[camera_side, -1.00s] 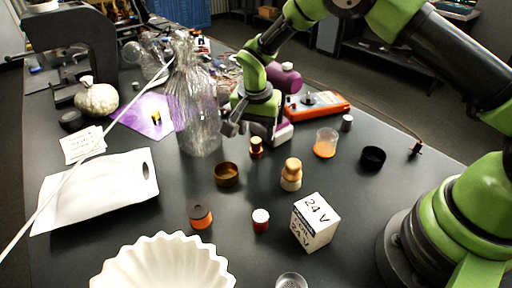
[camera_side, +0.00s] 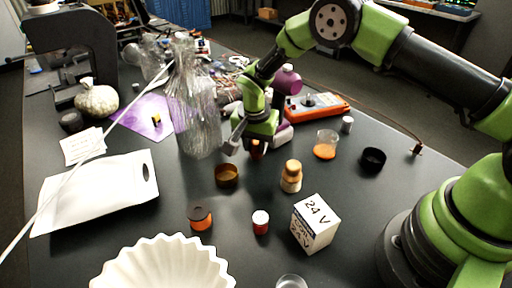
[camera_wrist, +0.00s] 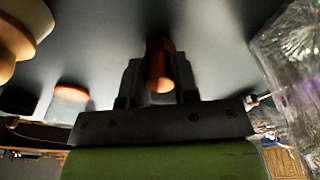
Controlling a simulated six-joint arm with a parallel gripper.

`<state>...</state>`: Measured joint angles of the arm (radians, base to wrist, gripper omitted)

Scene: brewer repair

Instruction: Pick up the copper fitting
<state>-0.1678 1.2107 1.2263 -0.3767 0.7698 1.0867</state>
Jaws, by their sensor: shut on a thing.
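The copper fitting (camera_wrist: 159,66) is a small shiny copper cylinder. In the wrist view it stands between the two dark fingers of my gripper (camera_wrist: 158,80), which are shut on it. In the side view the copper fitting (camera_side: 257,150) shows at the fingers of my gripper (camera_side: 245,146), partly hidden by them. I cannot tell whether its lower end still touches the table.
The clear plastic-wrapped bottle (camera_side: 196,110) stands close to the left of my gripper. The table's front middle holds a 24 V box (camera_side: 315,224).

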